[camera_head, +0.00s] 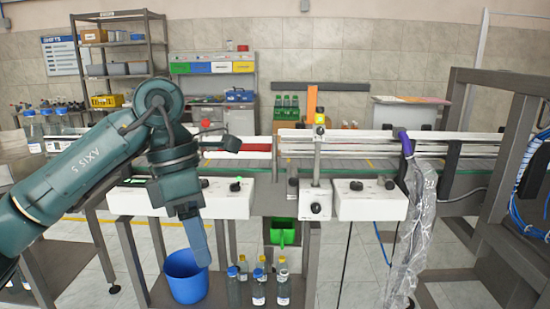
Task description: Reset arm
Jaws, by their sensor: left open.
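My left arm comes in from the left, bends at a raised elbow and hangs its wrist in front of the conveyor. My left gripper (199,246) points down, open, and I see nothing between its fingers. From this side one finger largely covers the other. The gripper shows in front of and above the right edge of a blue bucket (187,287); I cannot tell how far apart they are. My right arm and gripper are not in view.
Several capped bottles (257,285) stand right of the bucket on a low shelf. The conveyor (350,163) and white control boxes (371,200) run across behind. A plastic-wrapped purple hose (407,146) hangs at right, near a dark frame (507,175). A green bin (283,232) hangs below.

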